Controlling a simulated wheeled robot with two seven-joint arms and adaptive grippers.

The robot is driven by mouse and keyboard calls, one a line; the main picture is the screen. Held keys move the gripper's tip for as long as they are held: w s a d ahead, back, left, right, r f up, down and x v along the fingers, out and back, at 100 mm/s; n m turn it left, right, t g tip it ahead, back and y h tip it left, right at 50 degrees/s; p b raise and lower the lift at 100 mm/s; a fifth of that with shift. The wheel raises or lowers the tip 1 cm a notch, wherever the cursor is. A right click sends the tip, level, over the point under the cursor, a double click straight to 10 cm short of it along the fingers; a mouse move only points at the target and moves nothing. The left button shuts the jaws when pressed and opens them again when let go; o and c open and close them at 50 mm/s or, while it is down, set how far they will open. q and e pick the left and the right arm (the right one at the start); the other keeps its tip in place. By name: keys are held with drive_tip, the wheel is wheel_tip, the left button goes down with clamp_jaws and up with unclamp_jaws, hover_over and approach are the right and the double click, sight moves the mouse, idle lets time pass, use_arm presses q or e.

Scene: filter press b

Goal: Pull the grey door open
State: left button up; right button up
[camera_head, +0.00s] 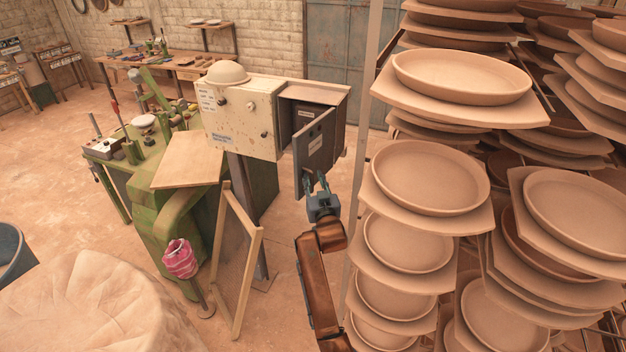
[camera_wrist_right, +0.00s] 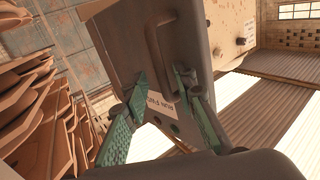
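The grey door (camera_head: 317,145) stands ajar on the dark grey cabinet (camera_head: 313,92), at an angle to its front, with the dark interior showing above it. It carries a small white label. My right gripper (camera_head: 315,183) is at the door's lower part, coming from below. In the right wrist view, the gripper's two green fingers (camera_wrist_right: 160,80) are spread apart before the door (camera_wrist_right: 134,38), with its label seen upside down between them. A dark handle-like bar shows above the fingers. I cannot tell whether the fingers touch the door. My left gripper is out of view.
A beige control box (camera_head: 240,120) adjoins the cabinet on the left, above a green machine (camera_head: 160,215). A tall rack of clay plates (camera_head: 430,175) stands close on the right of my right arm. A wooden frame (camera_head: 240,265) leans at the front. Floor shows between.

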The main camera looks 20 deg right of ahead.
drive_tip(key=s+a, duration=0.1)
drive_tip(key=s, duration=0.6)
drive_tip(key=shift+s, duration=0.2)
